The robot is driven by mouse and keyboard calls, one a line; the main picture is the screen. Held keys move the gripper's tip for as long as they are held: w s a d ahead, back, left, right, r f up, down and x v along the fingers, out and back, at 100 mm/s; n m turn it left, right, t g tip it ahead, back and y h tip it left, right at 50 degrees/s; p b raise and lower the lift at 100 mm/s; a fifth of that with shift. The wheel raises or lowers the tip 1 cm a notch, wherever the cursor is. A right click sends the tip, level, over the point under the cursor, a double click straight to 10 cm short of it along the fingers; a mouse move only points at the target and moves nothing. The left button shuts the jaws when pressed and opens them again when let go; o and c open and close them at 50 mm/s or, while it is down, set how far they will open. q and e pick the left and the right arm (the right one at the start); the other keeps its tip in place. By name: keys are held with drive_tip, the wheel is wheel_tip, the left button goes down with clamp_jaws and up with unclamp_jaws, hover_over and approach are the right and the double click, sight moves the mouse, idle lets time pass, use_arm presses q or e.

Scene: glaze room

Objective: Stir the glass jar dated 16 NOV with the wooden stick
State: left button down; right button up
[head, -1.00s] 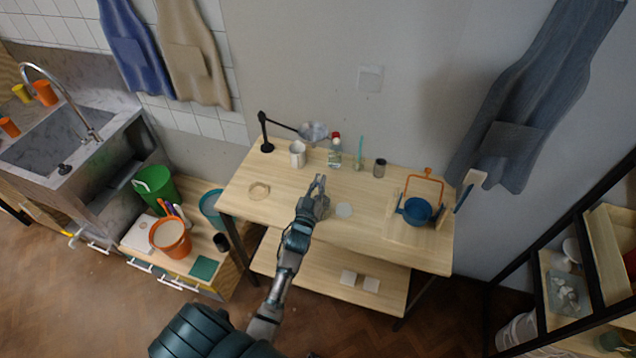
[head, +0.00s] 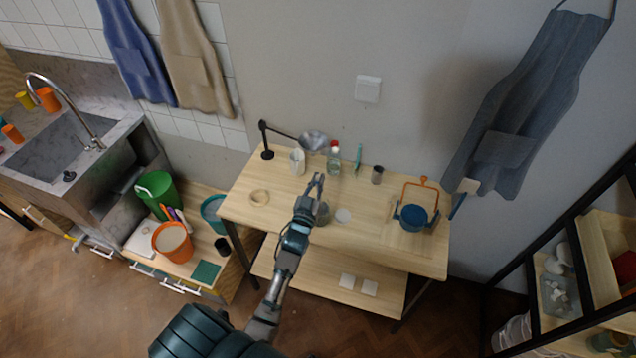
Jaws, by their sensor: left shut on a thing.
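My left gripper (head: 316,182) is above the worktable (head: 285,215), near its middle. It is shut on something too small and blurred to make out. A clear glass jar (head: 322,213) stands just beside my left wrist, partly hidden by it. A small dark grey jar (head: 377,175) stands farther back to the right. I cannot read any date on either jar. I cannot make out the wooden stick for certain. My right gripper is not in view.
At the back stand a white jug (head: 297,162), a red-capped bottle (head: 334,160) and a teal upright tool (head: 357,157). A black stand (head: 265,140) holds a glass funnel-like bowl (head: 313,140). A pale disc (head: 343,215) lies near the gripper.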

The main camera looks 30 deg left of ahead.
sight(317, 178)
use_arm(q)
drive_tip(key=shift+s+d+r, duration=0.1)
drive_tip(key=shift+s+r, duration=0.05)
drive_tip(key=shift+r, duration=1)
drive_tip(key=shift+s+r, duration=0.15)
drive_tip(key=shift+r, duration=1)
drive_tip(key=shift+r, duration=2.5)
